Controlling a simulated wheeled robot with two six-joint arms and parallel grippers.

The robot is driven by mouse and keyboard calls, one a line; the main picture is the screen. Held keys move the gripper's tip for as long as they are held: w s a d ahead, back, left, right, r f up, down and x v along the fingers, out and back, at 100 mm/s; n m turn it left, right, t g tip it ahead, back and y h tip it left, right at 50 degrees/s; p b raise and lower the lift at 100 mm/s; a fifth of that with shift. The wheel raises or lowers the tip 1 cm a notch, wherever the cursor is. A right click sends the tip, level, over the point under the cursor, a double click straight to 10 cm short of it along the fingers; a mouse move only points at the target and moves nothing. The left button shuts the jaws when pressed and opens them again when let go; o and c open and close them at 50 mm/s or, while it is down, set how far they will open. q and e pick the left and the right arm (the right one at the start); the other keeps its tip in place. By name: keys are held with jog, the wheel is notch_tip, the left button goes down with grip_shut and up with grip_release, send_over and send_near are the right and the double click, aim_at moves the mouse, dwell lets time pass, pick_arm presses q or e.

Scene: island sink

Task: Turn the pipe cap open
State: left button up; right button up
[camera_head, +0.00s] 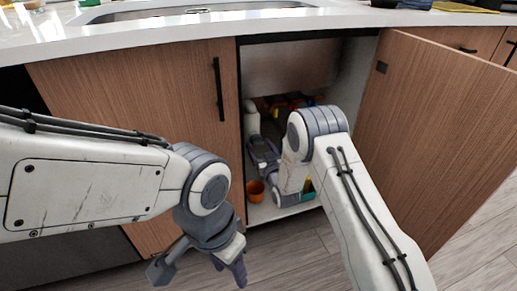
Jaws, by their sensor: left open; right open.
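My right arm reaches into the open cabinet under the sink. My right gripper (262,158) is open inside the cabinet, close to a white upright part (251,118) at the left, which looks like the drain pipe. I cannot make out the pipe cap; the arm and the shade hide much of that area. I cannot tell whether the gripper touches the pipe. My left gripper (203,274) is open and empty, low in front of the closed left door, pointing down toward the floor.
The right cabinet door (432,130) stands wide open; the left door (145,100) is closed. The countertop (190,31) with the sink is above. The wooden floor in front is free.

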jog(key=shift+w+a, duration=0.15)
jog(key=shift+w, duration=0.3)
jog(key=shift+c, duration=0.3)
grip_shut()
